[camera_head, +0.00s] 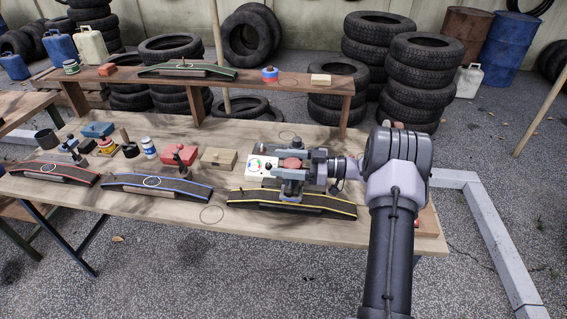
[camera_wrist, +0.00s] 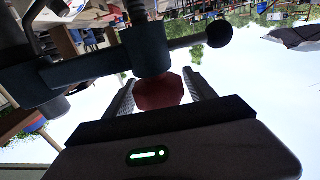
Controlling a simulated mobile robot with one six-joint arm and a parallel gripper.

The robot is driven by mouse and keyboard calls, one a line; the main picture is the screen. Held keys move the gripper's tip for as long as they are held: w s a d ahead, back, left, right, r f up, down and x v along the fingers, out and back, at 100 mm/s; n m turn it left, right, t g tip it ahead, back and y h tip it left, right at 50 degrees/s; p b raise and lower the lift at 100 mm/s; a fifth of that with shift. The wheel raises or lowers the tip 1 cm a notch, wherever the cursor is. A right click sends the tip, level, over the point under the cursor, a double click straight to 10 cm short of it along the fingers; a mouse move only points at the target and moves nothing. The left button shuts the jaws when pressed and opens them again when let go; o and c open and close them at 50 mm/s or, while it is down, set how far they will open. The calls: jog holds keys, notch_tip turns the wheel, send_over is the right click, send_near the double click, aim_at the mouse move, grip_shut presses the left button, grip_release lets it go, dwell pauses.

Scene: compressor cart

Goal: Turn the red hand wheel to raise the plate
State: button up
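The red hand wheel (camera_head: 291,163) sits on top of a grey-blue press over the strip with yellow edges (camera_head: 320,205). My gripper (camera_head: 308,163) reaches it from the right. In the wrist view the red wheel (camera_wrist: 158,93) lies between the two ridged fingers of my gripper (camera_wrist: 160,95), one on each side. I cannot tell whether both fingers touch it. A dark post with a bar ending in a black ball (camera_wrist: 220,33) stands close beyond the wheel. The press's grey-blue plate (camera_head: 292,174) shows below the wheel; its gap to the strip is unclear.
A wooden block (camera_head: 218,158) and the blue-edged strip (camera_head: 158,186) are farther left on the table. A raised shelf (camera_head: 230,82) runs behind. Stacked tyres (camera_head: 420,80) stand beyond.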

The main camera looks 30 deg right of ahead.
jog(key=shift+s+d, duration=0.1)
jog(key=p+v, duration=0.4)
jog(key=v, duration=1.3)
jog(key=shift+d+f, duration=0.1)
jog(key=shift+d, duration=0.05)
jog(key=w+r+m+t+h, duration=0.35)
jog(key=w+r+t, duration=0.25)
jog(key=w+r, duration=0.8)
jog(key=w+a+r+m+t+h, duration=0.1)
jog(key=a+r+m+h, duration=0.35)
jog(key=r+h, duration=0.4)
jog(key=w+a+r+m+t+h, duration=0.1)
jog(key=a+r+m+h, duration=0.3)
jog(key=r, duration=0.8)
jog(key=s+a+f+m+g+y, duration=0.1)
jog(key=s+a+f+g, duration=0.3)
jog(key=s+a, duration=0.4)
jog(key=s+a+f+m+g+y, duration=0.1)
jog(key=s+a+f+g, duration=0.3)
jog(key=s, duration=1.4)
jog(key=s+a+f+m+g+y, duration=0.1)
jog(key=s+a+f+g, duration=0.3)
jog(key=s+a+f, duration=0.5)
jog(key=shift+s+a+f+m, duration=0.15)
jog(key=shift+s+a+m, duration=0.25)
jog(key=shift+s+a, duration=1.5)
